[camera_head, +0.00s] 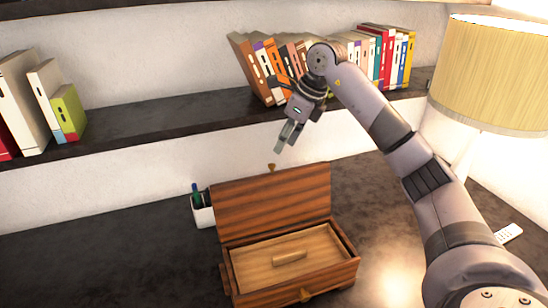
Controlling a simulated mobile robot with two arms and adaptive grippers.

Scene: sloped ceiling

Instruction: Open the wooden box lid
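The wooden box (352,263) stands on the dark desk at the bottom middle. Its striped lid (272,200) is raised, standing up and leaning back behind the opening. A small brass-coloured knob (271,168) shows at the lid's top edge. A light wooden piece (289,257) lies inside the box. My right gripper (287,138) hangs above and behind the lid's top edge, apart from it, fingers pointing down. Nothing shows between its fingers; their gap is too small to judge. My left gripper is not in view.
A white pen cup (203,214) stands just left of the lid. A dark shelf (180,119) with books runs behind. A lamp (490,75) stands at the right, with a white remote (509,233) below it. The desk's left side is clear.

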